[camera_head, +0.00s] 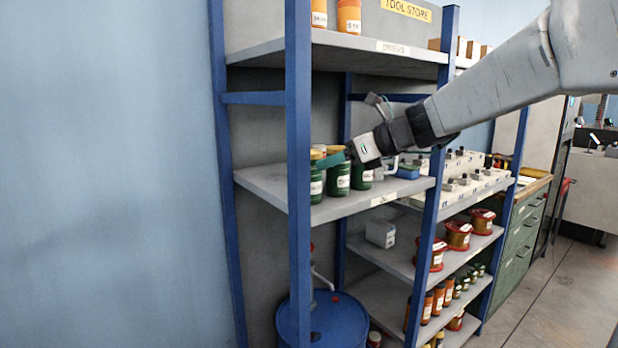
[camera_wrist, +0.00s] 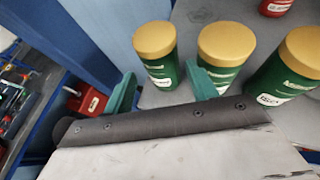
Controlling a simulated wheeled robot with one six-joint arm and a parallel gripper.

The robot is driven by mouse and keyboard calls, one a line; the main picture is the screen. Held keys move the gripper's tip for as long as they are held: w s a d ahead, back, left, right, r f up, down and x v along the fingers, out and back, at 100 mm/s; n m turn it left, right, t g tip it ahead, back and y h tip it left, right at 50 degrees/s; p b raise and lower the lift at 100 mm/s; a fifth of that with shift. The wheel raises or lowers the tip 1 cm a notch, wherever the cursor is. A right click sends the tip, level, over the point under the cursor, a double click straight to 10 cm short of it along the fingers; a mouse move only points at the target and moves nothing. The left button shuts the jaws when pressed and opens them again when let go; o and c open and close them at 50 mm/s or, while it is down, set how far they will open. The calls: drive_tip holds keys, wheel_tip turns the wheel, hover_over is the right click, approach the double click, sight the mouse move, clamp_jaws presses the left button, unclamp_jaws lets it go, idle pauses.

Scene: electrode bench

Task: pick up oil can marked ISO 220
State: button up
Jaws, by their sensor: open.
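Three green oil cans with gold lids stand upright on the middle shelf. In the wrist view they are a left can (camera_wrist: 157,58), a middle can (camera_wrist: 222,55) and a right can (camera_wrist: 290,75). Their white labels are too small and blurred to read surely, so I cannot tell which is ISO 220. My gripper (camera_wrist: 162,90) is open, with teal fingers. The left can shows between and just beyond the fingertips. The right finger is in front of the middle can. In the head view, my gripper (camera_head: 328,160) partly covers the cans (camera_head: 338,180).
A blue shelf post (camera_head: 298,180) stands close in front of the cans. The shelf (camera_head: 345,208) has an upper shelf (camera_head: 375,45) above it. A blue drum (camera_head: 335,325) is below.

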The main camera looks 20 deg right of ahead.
sight(315, 169)
drive_tip(key=x, duration=0.6)
drive_tip(key=shift+f, duration=0.25)
drive_tip(key=shift+r, duration=0.1)
drive_tip(key=c, duration=0.9)
